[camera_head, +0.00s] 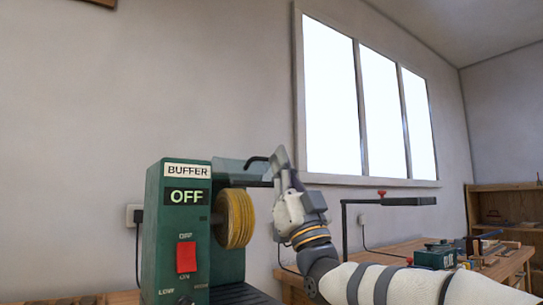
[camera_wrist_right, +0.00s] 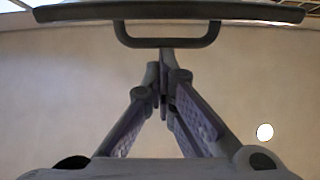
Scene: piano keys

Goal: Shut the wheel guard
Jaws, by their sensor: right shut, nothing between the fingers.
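A green buffer machine (camera_head: 158,235) with "BUFFER" and "OFF" labels stands at lower left in the head view. Its yellow wheel (camera_head: 236,218) is on its right side. A see-through wheel guard (camera_head: 232,172) is raised above the wheel, with a dark handle (camera_head: 256,160) at its right edge. In the wrist view the guard's dark edge (camera_wrist_right: 235,12) and U-shaped handle (camera_wrist_right: 168,42) lie just beyond my fingertips. My right gripper (camera_head: 279,160) is shut and empty beside the handle; its fingers also show in the wrist view (camera_wrist_right: 167,75). I cannot tell whether they touch it.
A wooden bench (camera_head: 400,258) with a green box (camera_head: 435,255) and tools stands at right. A dark bracket arm (camera_head: 390,201) rises behind my right arm. A window (camera_head: 380,100) is in the wall. The space above the guard looks clear.

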